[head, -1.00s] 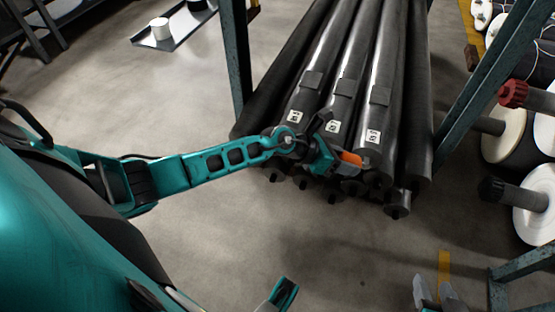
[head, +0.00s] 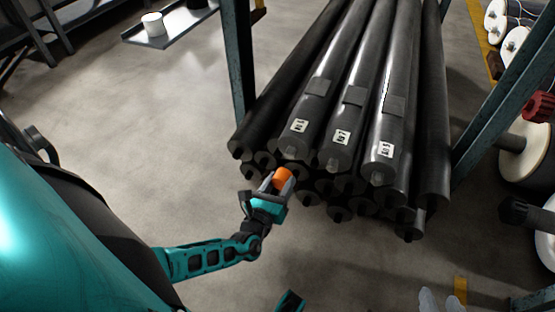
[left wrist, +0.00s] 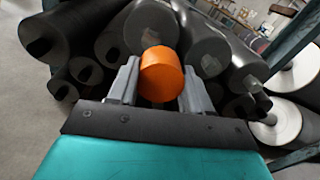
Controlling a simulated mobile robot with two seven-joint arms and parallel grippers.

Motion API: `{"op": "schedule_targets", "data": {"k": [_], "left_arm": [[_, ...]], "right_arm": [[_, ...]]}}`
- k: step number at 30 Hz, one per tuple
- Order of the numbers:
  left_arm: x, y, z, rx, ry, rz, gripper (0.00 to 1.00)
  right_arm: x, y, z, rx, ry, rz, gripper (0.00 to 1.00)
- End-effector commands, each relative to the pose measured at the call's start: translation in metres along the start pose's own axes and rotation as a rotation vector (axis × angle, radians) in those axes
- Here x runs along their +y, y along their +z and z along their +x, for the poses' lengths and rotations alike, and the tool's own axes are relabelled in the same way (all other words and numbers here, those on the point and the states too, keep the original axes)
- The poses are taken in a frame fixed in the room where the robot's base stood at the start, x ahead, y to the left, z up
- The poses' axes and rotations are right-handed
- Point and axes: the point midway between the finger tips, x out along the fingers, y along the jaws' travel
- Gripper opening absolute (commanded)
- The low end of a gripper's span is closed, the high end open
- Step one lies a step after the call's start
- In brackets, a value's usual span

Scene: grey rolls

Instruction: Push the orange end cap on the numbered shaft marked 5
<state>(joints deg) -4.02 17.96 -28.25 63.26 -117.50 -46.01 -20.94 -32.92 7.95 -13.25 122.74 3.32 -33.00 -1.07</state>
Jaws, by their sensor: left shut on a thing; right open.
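My left gripper (head: 275,181) is shut on the orange end cap (head: 284,179) and holds it in front of the lower left ends of the roll stack. In the left wrist view the cap (left wrist: 162,75) sits between both fingers, and a dark shaft end (left wrist: 150,25) shows just behind it; I cannot tell whether they touch. Three top shafts carry white labels: a left shaft (head: 312,104), a middle shaft (head: 350,117) and a right shaft (head: 391,120). The right label seems to end in 5; the print is small.
Several more dark rolls lie below and beside the labelled ones. A blue-grey rack post (head: 238,60) stands left of the stack, and a slanted beam (head: 495,95) stands to its right. A low tray (head: 170,28) lies far left.

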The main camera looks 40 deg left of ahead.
Motion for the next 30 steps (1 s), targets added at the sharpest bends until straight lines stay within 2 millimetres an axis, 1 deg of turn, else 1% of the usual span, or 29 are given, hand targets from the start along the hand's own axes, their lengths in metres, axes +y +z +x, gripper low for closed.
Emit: {"op": "schedule_targets", "data": {"k": [1, 4, 9, 16, 20, 30], "left_arm": [[0.006, -0.004, -0.004, -0.013, 0.018, -0.001, 0.2], [0.011, -0.005, -0.007, -0.029, 0.034, 0.0, 0.2], [0.011, -0.006, -0.009, -0.027, 0.035, 0.001, 0.2], [0.011, -0.008, -0.008, -0.022, 0.034, 0.002, 0.2], [0.011, -0.008, 0.0, -0.023, 0.033, 0.001, 0.2], [0.012, -0.004, 0.035, -0.03, 0.034, 0.0, 0.2]], "right_arm": [[-0.001, 0.001, 0.002, 0.002, -0.002, 0.0, 0.43], [-0.002, -0.001, 0.002, 0.006, -0.005, -0.001, 0.43], [-0.002, -0.004, 0.001, 0.013, -0.007, -0.001, 0.43], [-0.002, -0.003, 0.002, 0.013, -0.006, -0.001, 0.43], [-0.002, -0.001, 0.003, 0.012, -0.006, -0.001, 0.43], [-0.002, 0.007, 0.007, 0.0, -0.008, 0.0, 0.43]]}}
